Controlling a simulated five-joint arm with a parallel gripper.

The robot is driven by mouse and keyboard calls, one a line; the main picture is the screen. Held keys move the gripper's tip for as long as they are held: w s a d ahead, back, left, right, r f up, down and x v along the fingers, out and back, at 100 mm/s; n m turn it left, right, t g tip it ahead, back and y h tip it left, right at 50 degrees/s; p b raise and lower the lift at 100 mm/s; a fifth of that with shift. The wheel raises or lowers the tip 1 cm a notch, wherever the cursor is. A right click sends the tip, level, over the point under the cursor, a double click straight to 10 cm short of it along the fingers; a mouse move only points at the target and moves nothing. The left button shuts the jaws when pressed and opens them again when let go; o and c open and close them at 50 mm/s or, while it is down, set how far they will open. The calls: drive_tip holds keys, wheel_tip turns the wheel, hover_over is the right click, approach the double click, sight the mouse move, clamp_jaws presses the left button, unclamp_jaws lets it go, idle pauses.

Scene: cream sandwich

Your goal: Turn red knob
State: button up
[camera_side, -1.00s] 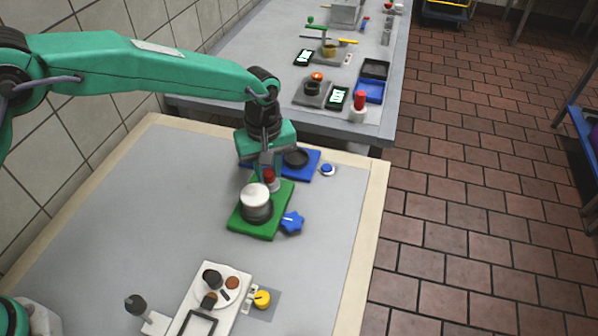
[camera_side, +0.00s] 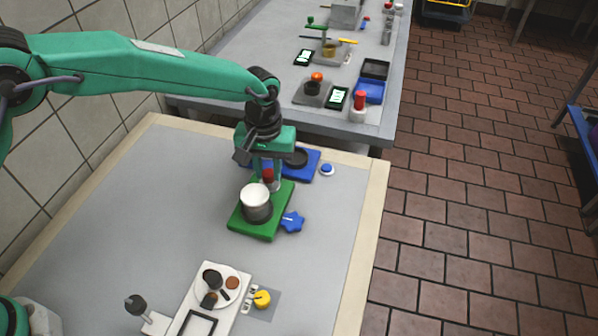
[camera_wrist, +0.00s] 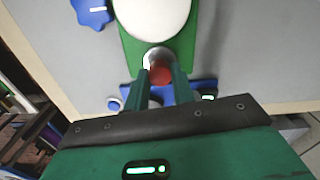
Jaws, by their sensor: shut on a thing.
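The red knob (camera_side: 268,175) stands at the back end of the green base (camera_side: 265,229), behind a silver pot with a white top (camera_side: 256,203). My gripper (camera_side: 266,178) points down over the knob with its fingers on either side, shut on it. In the wrist view the red knob (camera_wrist: 161,76) shows between the two green fingers of my gripper (camera_wrist: 163,78), with a pale ring at its far side. The fingers hide part of the knob. The white pot top (camera_wrist: 152,14) also shows in the wrist view.
A blue tray with a dark round plate (camera_side: 297,158) lies just behind the gripper. A blue star-shaped knob (camera_side: 292,222) sticks out right of the green base. A white board with a yellow knob (camera_side: 262,299) lies at the front. The table's left side is clear.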

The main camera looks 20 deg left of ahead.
sight(268, 173)
drive_tip(key=o, duration=1)
drive_tip(key=shift+r, duration=0.1)
drive_tip(key=shift+r, duration=3.85)
